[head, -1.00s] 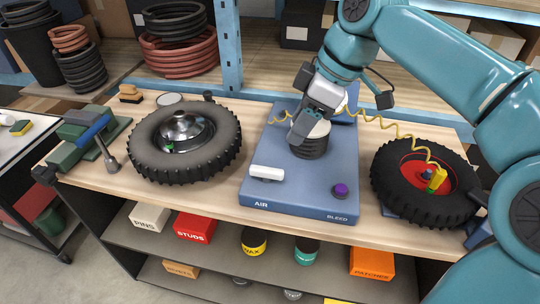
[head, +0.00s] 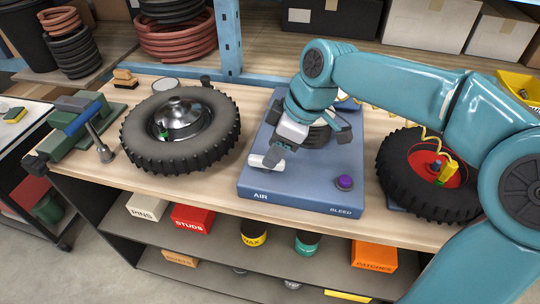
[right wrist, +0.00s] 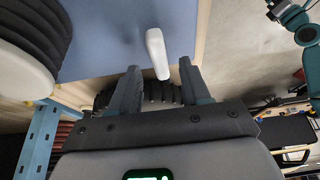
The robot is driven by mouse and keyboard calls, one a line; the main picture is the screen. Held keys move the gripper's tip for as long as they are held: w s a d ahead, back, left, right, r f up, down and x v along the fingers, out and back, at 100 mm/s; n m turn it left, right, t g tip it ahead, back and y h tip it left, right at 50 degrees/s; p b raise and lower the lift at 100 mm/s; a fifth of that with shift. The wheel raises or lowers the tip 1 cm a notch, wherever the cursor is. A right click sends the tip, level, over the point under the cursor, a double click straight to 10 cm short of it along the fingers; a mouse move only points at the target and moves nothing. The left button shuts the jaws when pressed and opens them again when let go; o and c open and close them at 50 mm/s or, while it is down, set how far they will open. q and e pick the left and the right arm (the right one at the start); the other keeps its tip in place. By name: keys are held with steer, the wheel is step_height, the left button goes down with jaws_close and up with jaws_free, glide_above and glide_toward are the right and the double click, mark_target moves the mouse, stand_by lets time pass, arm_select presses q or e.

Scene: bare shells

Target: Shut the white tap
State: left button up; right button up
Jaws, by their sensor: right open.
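The white tap (head: 258,161) is a short white lever on the front left of the blue base marked AIR and BLEED (head: 300,196). My right gripper (head: 268,156) is open just above the tap, coming down from the right. In the right wrist view the tap (right wrist: 156,50) points in between the two open fingertips (right wrist: 160,70). I cannot tell whether either finger touches it. Part of a teal arm, likely my left (right wrist: 302,30), shows at the top right of that view; its gripper is too small and cut off to read.
A purple knob (head: 344,182) is at the base's front right. A dark ribbed part (head: 318,136) stands behind my right gripper. One tyre (head: 142,150) lies to the left and another, with a red hub (head: 410,165), to the right. The bench strip in front is clear.

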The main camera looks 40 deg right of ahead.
steer(key=x, duration=0.2)
steer(key=shift+w+a+f, duration=0.1)
steer(key=shift+w+f, duration=0.05)
steer(key=shift+f, duration=0.45)
steer(key=shift+w, duration=0.1)
steer(key=shift+a, duration=0.1)
jaws_close()
